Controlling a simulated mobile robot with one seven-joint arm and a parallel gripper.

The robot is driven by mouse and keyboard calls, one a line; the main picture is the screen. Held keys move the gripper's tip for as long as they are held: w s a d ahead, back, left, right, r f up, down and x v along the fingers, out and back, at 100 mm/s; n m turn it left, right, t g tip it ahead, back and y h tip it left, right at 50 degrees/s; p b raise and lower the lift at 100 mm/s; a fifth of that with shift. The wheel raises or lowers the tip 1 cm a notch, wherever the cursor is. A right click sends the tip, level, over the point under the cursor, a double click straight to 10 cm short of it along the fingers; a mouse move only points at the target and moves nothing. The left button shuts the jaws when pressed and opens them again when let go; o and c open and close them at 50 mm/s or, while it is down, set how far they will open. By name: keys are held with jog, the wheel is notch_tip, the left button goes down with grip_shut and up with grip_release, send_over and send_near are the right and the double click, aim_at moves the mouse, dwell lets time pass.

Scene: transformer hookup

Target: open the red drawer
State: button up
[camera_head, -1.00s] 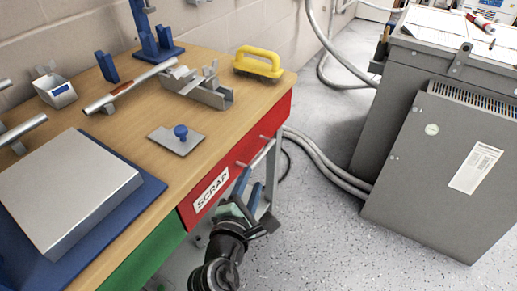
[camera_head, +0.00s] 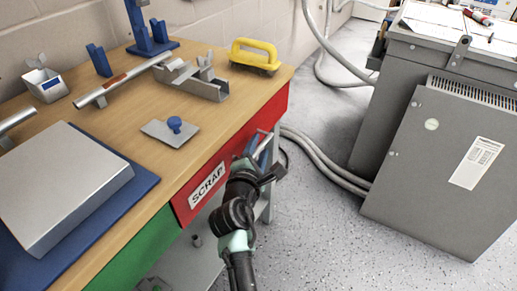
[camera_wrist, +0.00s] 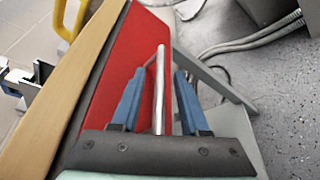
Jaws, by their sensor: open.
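The red drawer (camera_head: 218,172) is in the workbench front under the wooden top, with a white SCRAP label on it. It looks closed. Its silver bar handle (camera_wrist: 160,88) shows in the wrist view between the two blue fingers of my gripper (camera_wrist: 158,100). The fingers stand apart on either side of the bar, and I see a gap on each side. In the head view my gripper (camera_head: 260,150) is at the drawer's right part, and my arm hides some of the drawer front and handle.
A green drawer (camera_head: 135,255) is left of the red one. The wooden top (camera_head: 125,125) holds a metal box (camera_head: 60,190), a yellow-handled brush (camera_head: 254,55) and metal parts. A grey transformer cabinet (camera_head: 440,160) stands at right.

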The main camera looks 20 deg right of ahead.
grip_shut()
dwell(1.3)
